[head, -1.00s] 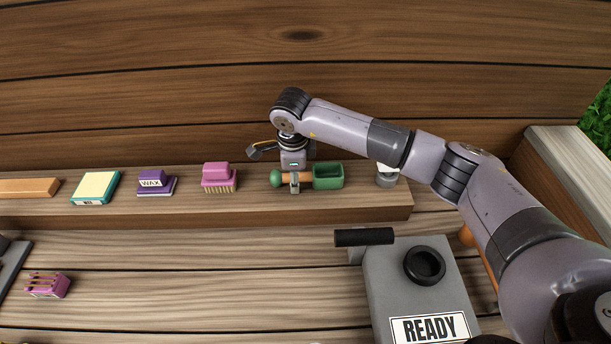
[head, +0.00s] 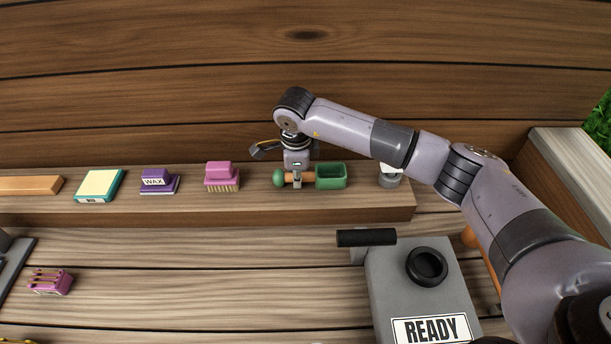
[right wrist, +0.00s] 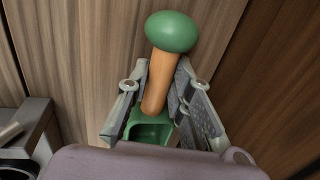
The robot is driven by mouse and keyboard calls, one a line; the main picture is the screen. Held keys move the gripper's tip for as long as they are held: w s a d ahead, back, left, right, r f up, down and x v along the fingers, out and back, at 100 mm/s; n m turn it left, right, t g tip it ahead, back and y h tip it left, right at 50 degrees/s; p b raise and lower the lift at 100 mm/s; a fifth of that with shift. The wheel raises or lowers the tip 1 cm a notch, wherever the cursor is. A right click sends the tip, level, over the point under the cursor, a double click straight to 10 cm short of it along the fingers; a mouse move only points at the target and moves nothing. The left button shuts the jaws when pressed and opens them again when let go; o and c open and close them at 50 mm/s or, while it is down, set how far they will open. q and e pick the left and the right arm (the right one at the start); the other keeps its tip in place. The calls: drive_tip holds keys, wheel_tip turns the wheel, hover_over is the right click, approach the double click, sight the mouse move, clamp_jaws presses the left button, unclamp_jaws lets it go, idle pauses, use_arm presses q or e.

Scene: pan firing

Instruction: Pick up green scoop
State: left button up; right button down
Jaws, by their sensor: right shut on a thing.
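The green scoop (head: 331,176) is on the wooden shelf in the head view, with its green cup to the right, an orange-brown handle and a round green knob to the left. My right gripper (head: 297,181) comes down from above and is shut on the handle. In the right wrist view the scoop's handle (right wrist: 158,80) lies between the two fingers (right wrist: 160,98), with the green knob beyond them and part of the cup below. I cannot tell whether the scoop is clear of the shelf. My left gripper is not in view.
On the shelf (head: 240,208), left of the scoop, stand a pink brush (head: 222,178), a purple wax block (head: 158,181) and a teal-and-yellow box (head: 99,186). A grey-white item (head: 390,176) is right of it. A grey READY machine (head: 400,280) stands in front.

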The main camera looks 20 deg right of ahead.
wheel_tip(320, 180, up, 20)
drive_tip(key=b, duration=0.4)
idle(0.3)
drive_tip(key=c, duration=2)
unclamp_jaws()
drive_tip(key=shift+c, duration=0.2)
clamp_jaws()
